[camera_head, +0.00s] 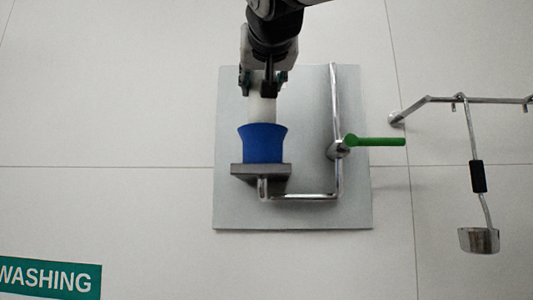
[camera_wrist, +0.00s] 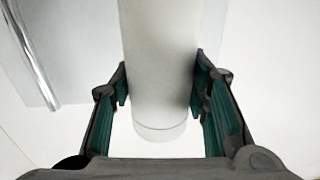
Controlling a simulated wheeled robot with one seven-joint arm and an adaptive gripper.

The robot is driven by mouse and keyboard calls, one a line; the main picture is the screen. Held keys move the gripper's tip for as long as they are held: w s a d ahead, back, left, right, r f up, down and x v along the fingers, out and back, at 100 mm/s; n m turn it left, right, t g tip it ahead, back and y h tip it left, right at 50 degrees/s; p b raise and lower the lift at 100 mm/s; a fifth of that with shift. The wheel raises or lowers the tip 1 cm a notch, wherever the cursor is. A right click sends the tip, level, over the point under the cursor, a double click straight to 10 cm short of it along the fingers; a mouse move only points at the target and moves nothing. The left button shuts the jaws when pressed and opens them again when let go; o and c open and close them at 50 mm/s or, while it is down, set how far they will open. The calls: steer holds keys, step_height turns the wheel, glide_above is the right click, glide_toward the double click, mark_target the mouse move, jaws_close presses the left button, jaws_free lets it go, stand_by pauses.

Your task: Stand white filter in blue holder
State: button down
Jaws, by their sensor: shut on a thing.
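The white filter (camera_head: 262,108) is a pale cylinder, standing upright in the head view with its lower end at the blue holder. The blue holder (camera_head: 263,144) is a waisted cup on a small grey shelf (camera_head: 247,171). My gripper (camera_head: 263,85) is above the holder, with its fingers on both sides of the filter's upper part. In the wrist view, the filter (camera_wrist: 160,60) lies between the green-padded fingers (camera_wrist: 160,90). The holder's rim hides the filter's lower end, so I cannot tell how deep it sits.
A grey wall panel (camera_head: 235,205) carries a bent metal pipe (camera_head: 335,110) and a green lever (camera_head: 378,142) right of the holder. A metal rail (camera_head: 440,99) with a hanging ladle (camera_head: 479,240) is farther right.

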mark_target(263, 103)
steer(key=shift+s+f, duration=0.1)
steer(key=shift+f, duration=2.3)
steer(key=shift+f, duration=0.1)
steer(key=shift+f+b, duration=0.25)
steer(key=shift+b, duration=0.2)
steer(key=c, duration=0.9)
jaws_free()
